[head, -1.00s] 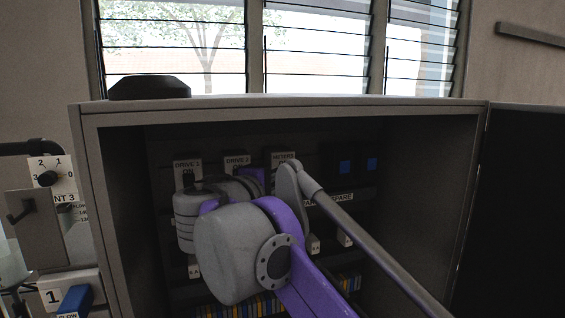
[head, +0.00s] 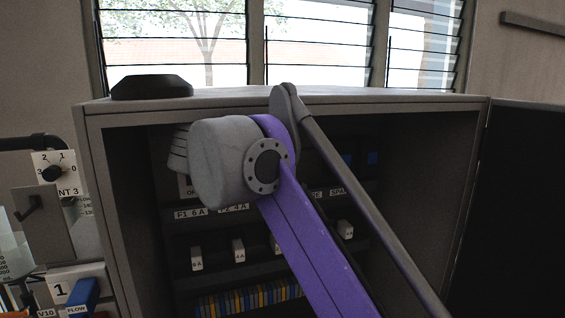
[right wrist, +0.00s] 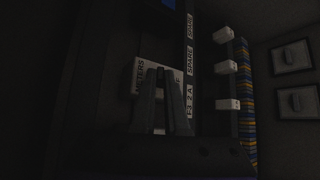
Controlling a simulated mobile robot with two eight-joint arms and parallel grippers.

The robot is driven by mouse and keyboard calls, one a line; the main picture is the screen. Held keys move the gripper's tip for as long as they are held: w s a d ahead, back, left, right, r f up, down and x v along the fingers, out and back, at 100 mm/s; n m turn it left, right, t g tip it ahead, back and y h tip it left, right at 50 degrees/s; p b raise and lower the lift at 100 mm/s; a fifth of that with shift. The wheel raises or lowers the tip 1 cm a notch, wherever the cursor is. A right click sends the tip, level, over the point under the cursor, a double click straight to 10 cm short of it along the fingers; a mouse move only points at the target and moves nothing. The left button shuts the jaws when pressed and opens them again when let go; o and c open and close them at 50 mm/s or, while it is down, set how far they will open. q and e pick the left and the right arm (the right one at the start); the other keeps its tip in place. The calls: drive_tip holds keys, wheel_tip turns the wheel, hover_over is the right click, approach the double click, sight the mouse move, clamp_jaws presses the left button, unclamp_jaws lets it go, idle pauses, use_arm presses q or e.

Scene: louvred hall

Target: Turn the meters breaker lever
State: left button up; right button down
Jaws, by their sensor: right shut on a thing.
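The METERS breaker (right wrist: 150,76) is a pale block with a printed label in the right wrist view. In the head view my arm hides it inside the grey cabinet (head: 285,110). My right gripper (right wrist: 165,88) is at the front of this breaker, its two dark fingers close together and shut on its lever. The lever is hidden between the fingers, so its exact position cannot be read. My right arm crosses the cabinet opening in the head view and hides the gripper there. My left gripper is in neither view.
Below the breakers is a row of white fuses (head: 239,251) and a multicoloured terminal strip (head: 250,300). Blue-marked spare units (head: 372,158) sit at right. The cabinet door (head: 520,210) stands open at right. A dial plate (head: 54,172) is at left.

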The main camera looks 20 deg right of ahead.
drive_tip(key=c, duration=1.2)
unclamp_jaws()
drive_tip(key=s+a, duration=0.3)
drive_tip(key=a, duration=0.1)
drive_tip(key=s+a, duration=0.3)
drive_tip(key=a, duration=0.1)
drive_tip(key=s+a+r, duration=0.1)
drive_tip(key=s+a, duration=0.2)
drive_tip(key=shift+a, duration=0.4)
drive_tip(key=s+d+f+m+y, duration=0.2)
drive_tip(key=s+f+m+y, duration=0.1)
drive_tip(key=f, duration=1.3)
drive_tip(key=s+d+f+m+g+y, duration=0.1)
drive_tip(key=s+f+m+y, duration=0.3)
drive_tip(key=f, duration=1.3)
drive_tip(key=s+d+f+m+g+y, duration=0.1)
drive_tip(key=s+d+f+m+y, duration=0.2)
drive_tip(key=f, duration=1.4)
drive_tip(key=shift+s+d+f+m+y, duration=0.1)
drive_tip(key=shift+s+d+m+y, duration=0.25)
drive_tip(key=shift+s, duration=0.5)
drive_tip(key=shift+s+d+m+y, duration=0.15)
drive_tip(key=shift+s+m, duration=0.4)
drive_tip(key=shift+s, duration=0.3)
